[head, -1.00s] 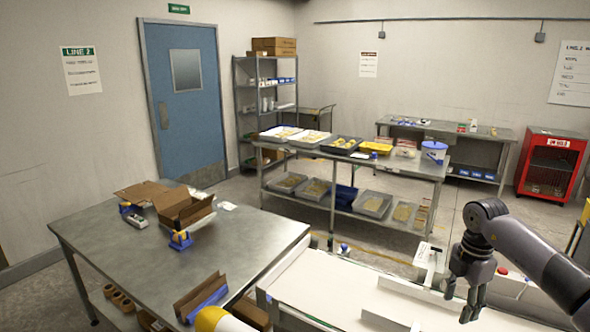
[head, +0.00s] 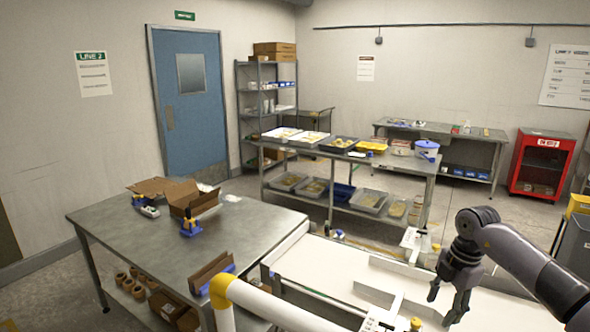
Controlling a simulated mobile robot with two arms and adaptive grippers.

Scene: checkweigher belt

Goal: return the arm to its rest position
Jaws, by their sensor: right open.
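My right gripper (head: 448,304) is in the head view at the lower right. Its dark fingers point down and are open, with nothing seen between them. It hangs over the right part of the white belt (head: 325,272), beside the belt's low white guide rail (head: 378,292). Whether the fingers touch anything below cannot be told. The right arm comes in from the right edge. My left gripper is not in view.
A steel table (head: 125,222) at left holds open cardboard boxes (head: 190,197) and tape dispensers. A tray rack (head: 300,196) stands behind the belt. A red cabinet (head: 541,162) is at the back right.

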